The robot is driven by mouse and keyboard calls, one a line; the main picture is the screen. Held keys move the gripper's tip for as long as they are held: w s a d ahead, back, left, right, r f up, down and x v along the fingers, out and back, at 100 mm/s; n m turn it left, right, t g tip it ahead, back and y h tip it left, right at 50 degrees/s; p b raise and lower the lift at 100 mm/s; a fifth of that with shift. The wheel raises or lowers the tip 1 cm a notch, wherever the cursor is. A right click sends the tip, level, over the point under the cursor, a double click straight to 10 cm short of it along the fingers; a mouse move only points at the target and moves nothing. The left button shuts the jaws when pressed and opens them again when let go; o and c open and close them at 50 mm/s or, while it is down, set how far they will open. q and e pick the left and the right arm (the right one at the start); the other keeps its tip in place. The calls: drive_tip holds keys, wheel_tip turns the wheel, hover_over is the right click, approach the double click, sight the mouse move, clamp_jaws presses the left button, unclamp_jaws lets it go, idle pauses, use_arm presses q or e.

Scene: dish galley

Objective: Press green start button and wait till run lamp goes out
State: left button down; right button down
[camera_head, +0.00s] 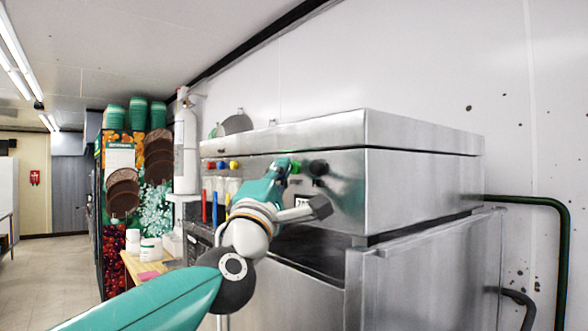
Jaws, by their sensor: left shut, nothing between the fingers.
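The green start button (295,168) is on the front panel of the steel dish machine (410,165). My left gripper (281,165) is shut and empty, its tip at the panel just left of the green button. It overlaps the button's edge in the picture; I cannot tell whether it touches or presses it. Red (211,165), blue (221,165) and yellow (234,165) round fittings sit in a row further left on the panel. I cannot tell which one is the run lamp or whether any is lit. My right gripper is not in view.
A black knob (318,168) sits right of the button. Below the panel hang red and blue handled items (214,208). A white cylinder (186,150) stands behind the machine. A wooden table (135,266) with white tubs is at left. A green pipe (540,201) runs at right.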

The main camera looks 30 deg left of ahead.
use_arm(q)
drive_tip(key=shift+s+f, duration=0.1)
drive_tip(key=shift+s, duration=0.05)
drive_tip(key=shift+s+a+b, duration=0.3)
drive_tip(key=shift+s+b, duration=0.1)
drive_tip(key=shift+s, duration=0.25)
drive_tip(key=s, duration=0.1)
drive_tip(key=s+a+b, duration=0.1)
drive_tip(key=s, duration=0.1)
drive_tip(key=s+a, duration=0.1)
drive_tip(key=shift+s, duration=0.3)
idle(0.7)
drive_tip(key=shift+w, duration=0.15)
